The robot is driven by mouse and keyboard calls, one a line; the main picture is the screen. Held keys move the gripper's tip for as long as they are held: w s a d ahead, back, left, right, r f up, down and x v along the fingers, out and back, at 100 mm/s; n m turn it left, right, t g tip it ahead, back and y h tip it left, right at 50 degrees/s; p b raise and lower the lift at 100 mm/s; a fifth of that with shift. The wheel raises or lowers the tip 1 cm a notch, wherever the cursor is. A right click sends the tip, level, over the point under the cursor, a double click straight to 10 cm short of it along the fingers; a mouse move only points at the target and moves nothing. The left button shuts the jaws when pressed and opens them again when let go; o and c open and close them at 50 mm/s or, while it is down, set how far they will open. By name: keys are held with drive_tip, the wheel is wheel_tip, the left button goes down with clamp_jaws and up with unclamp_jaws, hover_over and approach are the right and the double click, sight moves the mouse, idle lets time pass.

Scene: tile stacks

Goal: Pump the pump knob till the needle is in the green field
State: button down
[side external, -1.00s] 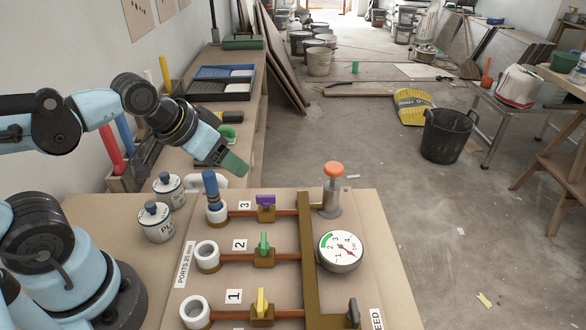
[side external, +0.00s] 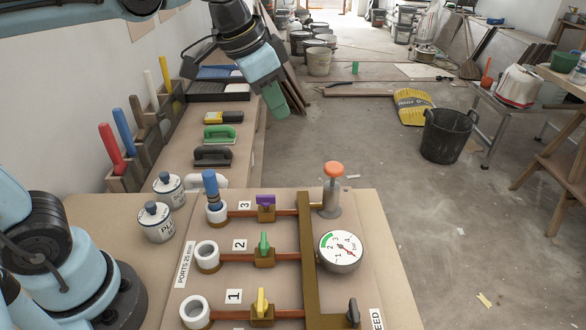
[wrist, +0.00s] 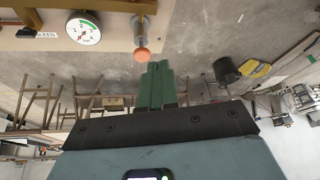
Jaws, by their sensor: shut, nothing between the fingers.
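The orange pump knob (side external: 333,168) stands up on its clear and grey pump body at the back right of the board. It also shows in the wrist view (wrist: 141,55). The round white gauge (side external: 340,251) lies in front of the pump, with a green field on part of its rim. In the wrist view the gauge (wrist: 83,29) shows a red needle at its lower left, outside the green field. My gripper (side external: 284,110) has green fingers, is shut and empty, and hangs up and left of the knob in the side view, apart from it. The fingers (wrist: 158,85) point toward the knob's side.
The board (side external: 385,225) carries yellow (side external: 262,303), green (side external: 264,243) and purple (side external: 266,200) valve levers. A blue plug (side external: 210,186) stands in port 3; ports 1 and 2 are open rings. Two labelled pots (side external: 156,221) stand left. A bench with tools lies behind.

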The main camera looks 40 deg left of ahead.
drive_tip(key=w+d+r+m+g, duration=0.2)
drive_tip(key=w+d+r+m, duration=0.2)
drive_tip(key=w+d, duration=0.1)
drive_tip(key=shift+d+h, duration=0.3)
drive_tip(key=shift+d, duration=0.1)
approach(332, 166)
drive_tip(key=x, duration=0.3)
drive_tip(key=w+x, duration=0.1)
drive_tip(key=x, duration=0.1)
drive_tip(key=shift+d+f, duration=0.1)
drive_tip(key=shift+d, duration=0.35)
drive_tip(key=shift+f, duration=0.6)
drive_tip(key=shift+f, duration=1.55)
